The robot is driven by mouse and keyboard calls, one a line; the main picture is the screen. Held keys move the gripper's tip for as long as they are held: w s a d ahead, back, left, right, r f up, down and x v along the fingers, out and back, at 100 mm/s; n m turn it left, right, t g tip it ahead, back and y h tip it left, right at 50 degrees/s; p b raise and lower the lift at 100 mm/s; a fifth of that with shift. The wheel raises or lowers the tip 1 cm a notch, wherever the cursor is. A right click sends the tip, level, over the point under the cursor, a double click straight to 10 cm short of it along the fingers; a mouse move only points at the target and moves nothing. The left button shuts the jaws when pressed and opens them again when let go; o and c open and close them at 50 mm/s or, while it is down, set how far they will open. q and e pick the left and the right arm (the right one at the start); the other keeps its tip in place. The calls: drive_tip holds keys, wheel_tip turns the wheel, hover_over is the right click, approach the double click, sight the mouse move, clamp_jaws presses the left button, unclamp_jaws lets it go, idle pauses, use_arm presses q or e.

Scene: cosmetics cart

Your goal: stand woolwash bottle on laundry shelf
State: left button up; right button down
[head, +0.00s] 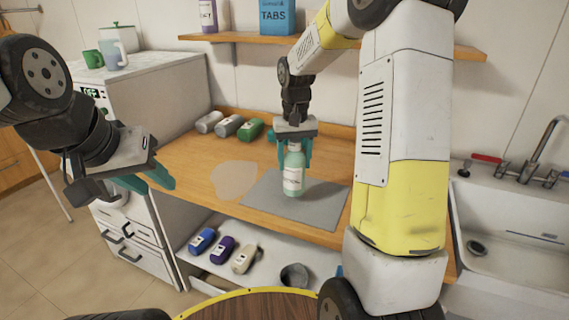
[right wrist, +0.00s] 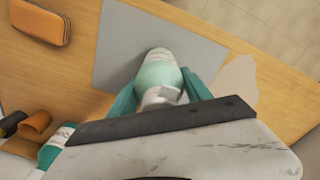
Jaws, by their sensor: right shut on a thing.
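A mint-green bottle with a white label (head: 293,172) is upright at the grey mat (head: 325,207) on the wooden counter. I cannot tell whether its base touches the mat. My right gripper (head: 294,150) is shut on its upper part from above. The bottle (right wrist: 158,76) also shows between the teal fingers in the right wrist view. I cannot read its label. A wooden wall shelf (head: 345,47) runs above the counter, with a blue TABS box (head: 277,17) and a white and purple container (head: 208,15) on it. My left gripper (head: 148,183) is open and empty at the left.
Several bottles, one green (head: 251,129), lie at the back of the counter. A pale patch (head: 234,178) is left of the mat. Bottles and a dark cup (head: 294,276) are on the lower shelf (head: 262,275). A sink (head: 510,235) is at the right. The wall shelf has bare room right of the box.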

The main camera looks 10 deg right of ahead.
sight(294, 171)
drive_tip(key=shift+f, duration=1.6)
drive_tip(key=shift+f, duration=0.15)
drive_tip(key=shift+c, duration=2.3)
unclamp_jaws()
